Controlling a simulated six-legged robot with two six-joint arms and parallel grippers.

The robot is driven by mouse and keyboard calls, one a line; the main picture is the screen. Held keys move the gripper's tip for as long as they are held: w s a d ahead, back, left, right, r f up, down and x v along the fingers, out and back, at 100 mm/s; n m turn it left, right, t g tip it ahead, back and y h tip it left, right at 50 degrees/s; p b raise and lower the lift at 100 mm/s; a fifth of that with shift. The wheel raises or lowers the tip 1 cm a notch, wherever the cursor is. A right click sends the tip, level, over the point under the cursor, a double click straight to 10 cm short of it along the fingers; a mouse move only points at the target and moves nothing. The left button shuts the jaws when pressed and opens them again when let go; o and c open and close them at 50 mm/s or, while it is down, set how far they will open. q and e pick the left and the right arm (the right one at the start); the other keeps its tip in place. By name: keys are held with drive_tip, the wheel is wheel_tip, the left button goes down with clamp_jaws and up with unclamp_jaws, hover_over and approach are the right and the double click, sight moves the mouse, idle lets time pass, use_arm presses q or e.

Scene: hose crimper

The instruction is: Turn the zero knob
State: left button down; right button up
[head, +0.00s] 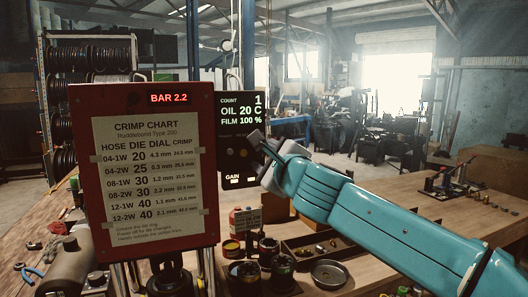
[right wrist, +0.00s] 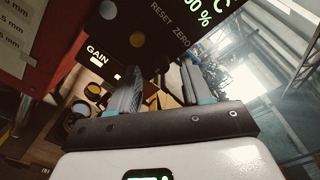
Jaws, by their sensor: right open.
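The dark control panel (head: 240,108) has a lit readout of count, oil and film, with a GAIN label lower down. In the right wrist view its face (right wrist: 160,40) fills the top, with RESET and ZERO labels legible. A grey disc (right wrist: 107,10) and a tan disc (right wrist: 137,12) sit on it near RESET. I cannot clearly make out the zero knob; my gripper covers that part of the panel. My right gripper (head: 262,157) is at the panel's lower right. Its fingers (right wrist: 158,85) are apart, close to the panel below the ZERO label. Contact cannot be told. My left gripper is out of view.
A red board (head: 150,235) with a crimp chart and a BAR 2.2 display stands left of the panel. Below, the wooden bench (head: 365,268) holds several cans, a tray (head: 310,244) and a round metal dish (head: 329,273). Pliers (head: 27,271) lie far left.

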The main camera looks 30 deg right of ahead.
sight(261, 152)
drive_tip(key=shift+x, duration=0.75)
drive_tip(key=shift+w+d+f, duration=0.1)
drive_tip(key=shift+w+d, duration=0.1)
drive_tip(key=shift+w, duration=0.05)
drive_tip(key=shift+d, duration=0.1)
drive_tip(key=shift+s, duration=0.1)
drive_tip(key=shift+a, duration=0.2)
drive_tip(key=shift+c, duration=0.7)
drive_tip(key=shift+w+d, duration=0.1)
drive_tip(key=shift+w, duration=0.1)
clamp_jaws()
